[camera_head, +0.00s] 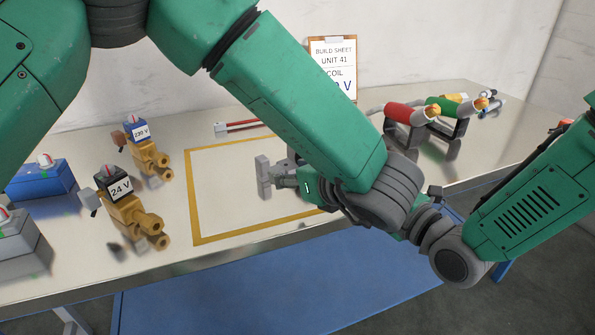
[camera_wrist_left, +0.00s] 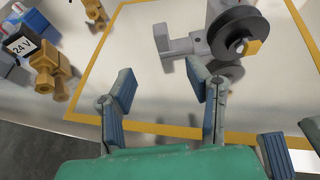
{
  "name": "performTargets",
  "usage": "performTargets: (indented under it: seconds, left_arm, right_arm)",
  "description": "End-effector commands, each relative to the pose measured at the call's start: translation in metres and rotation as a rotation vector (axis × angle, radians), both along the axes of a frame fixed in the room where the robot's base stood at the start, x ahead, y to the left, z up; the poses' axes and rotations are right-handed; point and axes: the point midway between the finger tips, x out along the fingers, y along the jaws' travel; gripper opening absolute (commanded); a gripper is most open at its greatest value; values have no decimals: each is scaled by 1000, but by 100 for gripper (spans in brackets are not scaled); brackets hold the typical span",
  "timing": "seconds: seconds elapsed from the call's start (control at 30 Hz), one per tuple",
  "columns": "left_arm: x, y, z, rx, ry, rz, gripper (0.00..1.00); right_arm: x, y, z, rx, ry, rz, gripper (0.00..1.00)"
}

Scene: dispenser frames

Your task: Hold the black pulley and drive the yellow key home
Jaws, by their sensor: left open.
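The black pulley (camera_wrist_left: 236,35) is mounted on a grey stand (camera_wrist_left: 182,44) inside the taped area, at the upper right of the left wrist view. The yellow key (camera_wrist_left: 254,47) shows at the pulley's hub, partly sticking out. In the head view only the stand's left end (camera_head: 262,176) shows; my left arm hides the pulley. My left gripper (camera_wrist_left: 160,76) is open and empty, in front of the stand, with its right finger near it. Blue-padded fingers, apparently my right gripper's (camera_wrist_left: 291,143), show cut off at lower right; its opening is unclear.
Yellow tape (camera_head: 195,200) borders the work area. Units marked 24 V (camera_head: 122,190) and 230 V (camera_head: 141,133) stand left, near a blue box (camera_head: 42,185). A rack (camera_head: 462,130) holds red and green-handled tools at right. A clipboard (camera_head: 333,55) stands behind.

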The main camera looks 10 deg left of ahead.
Motion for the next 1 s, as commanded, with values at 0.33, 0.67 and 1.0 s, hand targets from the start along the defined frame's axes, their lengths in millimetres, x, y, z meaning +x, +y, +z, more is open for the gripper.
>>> performTargets:
  seconds: [0.33, 0.67, 1.0]
  left_arm:
    - [41, 49, -27, -1, 1, 1, 45]
    - [68, 79, -44, -1, 2, -4, 45]
    - [72, 84, -46, 0, 1, -4, 45]
  right_arm:
    - [0, 0, 0, 0, 0, 0, 34]
    - [0, 0, 0, 0, 0, 0, 34]
    - [0, 0, 0, 0, 0, 0, 34]
